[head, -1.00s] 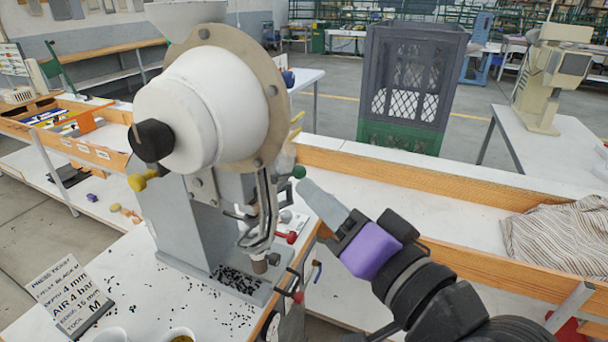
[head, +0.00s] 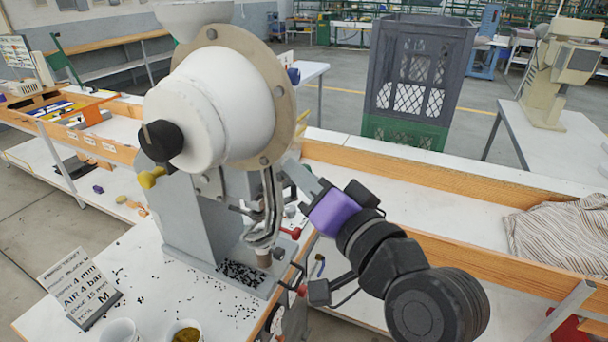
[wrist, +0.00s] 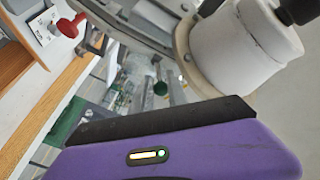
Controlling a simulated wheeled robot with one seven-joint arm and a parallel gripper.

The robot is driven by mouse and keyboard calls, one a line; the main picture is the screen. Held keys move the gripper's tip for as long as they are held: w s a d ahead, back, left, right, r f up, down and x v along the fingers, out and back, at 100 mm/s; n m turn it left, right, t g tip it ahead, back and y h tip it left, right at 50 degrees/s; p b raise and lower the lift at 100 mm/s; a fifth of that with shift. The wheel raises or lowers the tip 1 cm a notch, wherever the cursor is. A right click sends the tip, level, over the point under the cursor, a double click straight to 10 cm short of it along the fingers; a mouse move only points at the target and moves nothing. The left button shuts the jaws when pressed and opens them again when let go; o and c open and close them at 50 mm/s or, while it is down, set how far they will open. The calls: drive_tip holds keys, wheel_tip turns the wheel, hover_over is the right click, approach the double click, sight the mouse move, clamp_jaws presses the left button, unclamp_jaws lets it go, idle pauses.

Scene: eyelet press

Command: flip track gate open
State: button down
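The eyelet press has a white drum (head: 205,110) and a bent metal track (head: 270,205) running down from it to the press head. I cannot make out whether the gate is open. My gripper (head: 303,178), with a purple body and grey fingers, reaches in from the right behind the upper track. Its fingertips are partly hidden, and I cannot tell their gap or whether they touch the knob.
A red knob (head: 291,232) sits right of the track; a red knob (wrist: 70,27) also shows in the wrist view. Loose black eyelets (head: 240,272) lie on the press base. Cups and a ticket sign (head: 78,285) stand front left. A wooden-edged bench (head: 430,185) runs behind my arm.

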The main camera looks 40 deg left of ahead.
drive_tip(key=shift+r+p, duration=0.4)
drive_tip(key=shift+p, duration=0.55)
drive_tip(key=shift+a+n+g+h+p, duration=0.1)
drive_tip(key=shift+n+g+h+p, duration=0.3)
drive_tip(key=shift+p, duration=0.5)
drive_tip(key=shift+h, duration=0.3)
drive_tip(key=shift+f, duration=0.1)
drive_tip(key=c, duration=1.4)
unclamp_jaws()
drive_tip(key=shift+c, duration=0.2)
drive_tip(key=shift+f, duration=0.1)
